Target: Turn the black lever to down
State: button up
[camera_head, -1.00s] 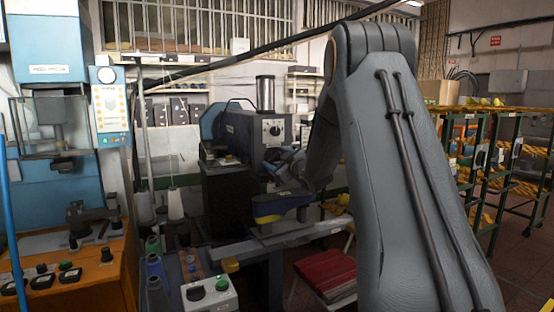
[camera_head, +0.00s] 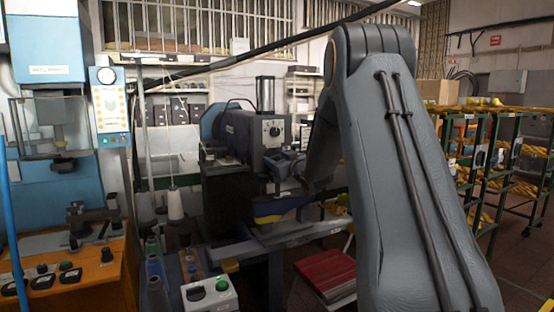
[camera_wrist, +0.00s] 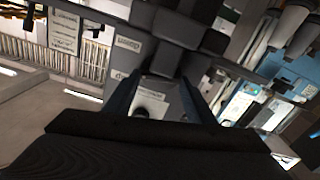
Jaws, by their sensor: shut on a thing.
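The machine (camera_head: 243,130) with a dial on its grey head stands behind my arm in the head view. In the wrist view my gripper (camera_wrist: 160,80) reaches up the picture with its two dark fingers around a dark part, which I take to be the black lever (camera_wrist: 163,58). The fingers are shut on it. In the head view my arm covers the right side of the machine, and the lever and fingertips are hard to make out there.
A control box (camera_head: 208,295) with a green button is at the front. Green racks (camera_head: 490,160) with yellow items stand at the right.

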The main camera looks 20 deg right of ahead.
jog(key=m+p, duration=0.1)
jog(key=m, duration=0.3)
jog(key=shift+d+m, duration=0.15)
jog(key=shift+m, duration=0.15)
jog(key=shift+f+m+p, duration=0.1)
jog(key=shift+m+p, duration=0.6)
jog(key=shift+m, duration=1.5)
jog(key=o, duration=1)
jog(key=shift+o, duration=0.2)
jog(key=shift+s, duration=0.1)
jog(key=s+b, duration=0.3)
jog(key=s, duration=0.4)
jog(key=shift+s+d, duration=0.2)
jog(key=shift+s, duration=0.15)
